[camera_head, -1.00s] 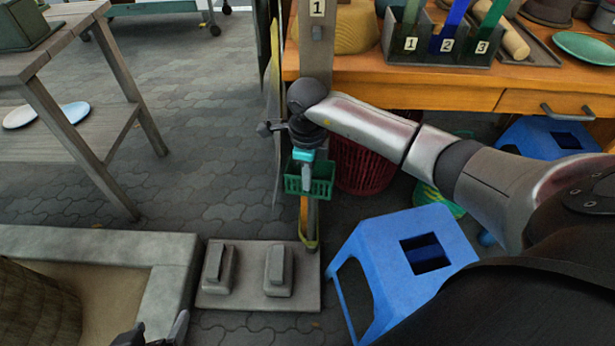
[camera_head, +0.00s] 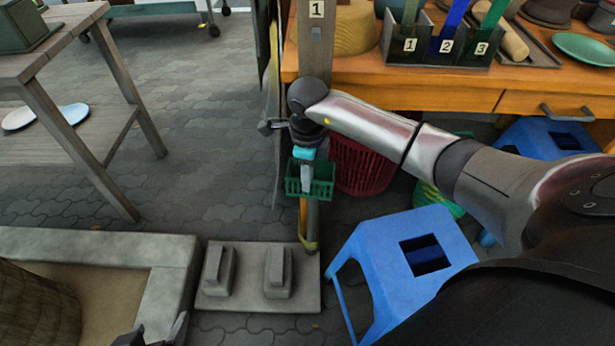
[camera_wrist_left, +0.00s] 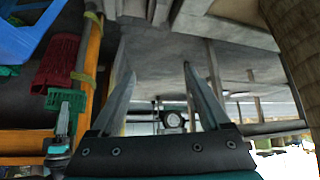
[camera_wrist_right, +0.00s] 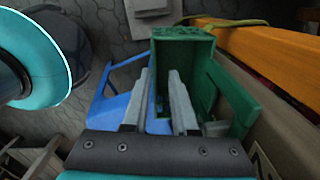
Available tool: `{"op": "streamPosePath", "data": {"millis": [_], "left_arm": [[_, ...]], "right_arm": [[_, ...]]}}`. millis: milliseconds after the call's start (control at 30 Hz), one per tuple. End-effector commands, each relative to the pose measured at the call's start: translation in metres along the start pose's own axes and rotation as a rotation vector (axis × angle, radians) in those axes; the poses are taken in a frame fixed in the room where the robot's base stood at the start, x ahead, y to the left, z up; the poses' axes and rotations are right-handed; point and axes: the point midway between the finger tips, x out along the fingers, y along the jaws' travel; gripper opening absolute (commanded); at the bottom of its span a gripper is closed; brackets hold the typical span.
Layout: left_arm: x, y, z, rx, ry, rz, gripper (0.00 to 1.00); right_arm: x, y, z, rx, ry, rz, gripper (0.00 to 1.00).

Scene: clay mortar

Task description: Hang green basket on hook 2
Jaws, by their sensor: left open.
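The green basket (camera_head: 318,188) is in the air in front of the desk's left leg. My right gripper (camera_head: 306,172) is shut on its upper part. In the right wrist view the basket (camera_wrist_right: 190,50) lies between and beyond the fingertips (camera_wrist_right: 160,72); the exact grip is partly hidden. An upright post (camera_head: 315,50) carries a label 1 (camera_head: 316,9). A partly cut-off label (camera_wrist_right: 262,165) shows in the right wrist view. Hook 2 cannot be made out; my right arm covers part of the post. My left gripper (camera_head: 160,335) is open and empty at the bottom edge.
A red basket (camera_head: 362,165) is under the wooden desk (camera_head: 440,97). A blue stool (camera_head: 385,235) stands at right of the basket. A yellow strip (camera_head: 308,244) is low by the post. A grey slab with two blocks (camera_head: 248,290) lies in front.

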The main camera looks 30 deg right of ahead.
Motion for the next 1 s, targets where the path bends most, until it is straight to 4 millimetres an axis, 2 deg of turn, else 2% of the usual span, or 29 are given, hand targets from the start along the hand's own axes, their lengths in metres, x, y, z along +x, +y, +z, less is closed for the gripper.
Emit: {"op": "streamPosePath", "data": {"millis": [67,467,900,1000], "left_arm": [[0.000,0.000,0.000,0.000,0.000,0.000,0.80],[-0.002,-0.002,0.002,-0.001,-0.022,-0.006,0.80],[-0.029,-0.026,0.027,-0.020,-0.277,-0.074,0.80],[-0.021,-0.027,0.035,-0.021,-0.307,-0.073,0.80]], "right_arm": [[0.000,0.000,0.001,-0.002,-0.001,0.000,0.39],[-0.001,0.002,-0.001,-0.005,0.003,0.005,0.40],[-0.027,-0.006,-0.006,0.001,0.003,0.003,0.40],[-0.035,-0.008,-0.008,0.002,0.003,0.004,0.40]]}}
